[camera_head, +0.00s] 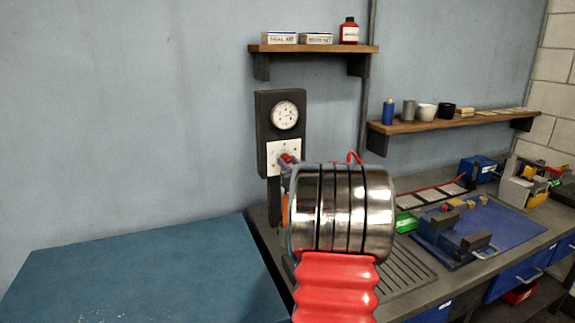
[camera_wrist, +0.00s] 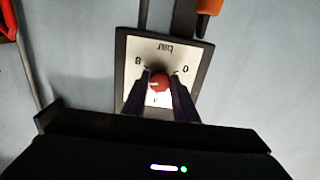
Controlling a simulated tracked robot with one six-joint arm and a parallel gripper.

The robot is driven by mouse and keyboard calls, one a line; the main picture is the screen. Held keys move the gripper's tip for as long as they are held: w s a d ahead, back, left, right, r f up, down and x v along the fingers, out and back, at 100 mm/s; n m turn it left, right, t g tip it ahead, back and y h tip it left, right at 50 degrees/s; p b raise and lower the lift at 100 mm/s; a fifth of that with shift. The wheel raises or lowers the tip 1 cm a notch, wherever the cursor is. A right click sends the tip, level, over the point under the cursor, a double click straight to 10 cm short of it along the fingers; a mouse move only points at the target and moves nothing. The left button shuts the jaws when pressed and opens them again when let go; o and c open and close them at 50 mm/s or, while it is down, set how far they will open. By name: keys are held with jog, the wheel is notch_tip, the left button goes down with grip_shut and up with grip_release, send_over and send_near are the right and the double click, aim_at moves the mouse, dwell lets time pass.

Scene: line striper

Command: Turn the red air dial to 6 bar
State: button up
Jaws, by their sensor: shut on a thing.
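The red air dial (camera_wrist: 159,81) sits on a white scale plate (camera_wrist: 165,47) printed with "bar", an 8 and a 0, upside down in the wrist view. My gripper (camera_wrist: 161,86) has its two dark fingers shut on the dial, one on each side. A short pale mark on the dial points roughly left, a little toward the 8 side. The lower part of the scale is partly hidden by the fingers. In the head view, the dial shows small on the plate (camera_head: 276,157), partly covered by my gripper.
A round pressure gauge (camera_head: 285,115) is above the plate on the dark panel (camera_head: 265,105); its needle is too small to read. A shelf (camera_head: 310,48) with boxes and a red bottle is above. A bench with a blue mat (camera_head: 505,225) is at right.

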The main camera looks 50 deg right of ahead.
jog(key=shift+w+a+n, duration=0.1)
jog(key=shift+a+n, duration=0.05)
jog(key=shift+n, duration=2.05)
jog(key=o, duration=1.1)
jog(key=shift+c, duration=0.2)
jog(key=shift+s+a, duration=0.15)
jog(key=shift+s, duration=0.45)
jog(key=v, duration=1.2)
jog(key=shift+s+a, duration=0.2)
jog(key=shift+f, duration=0.1)
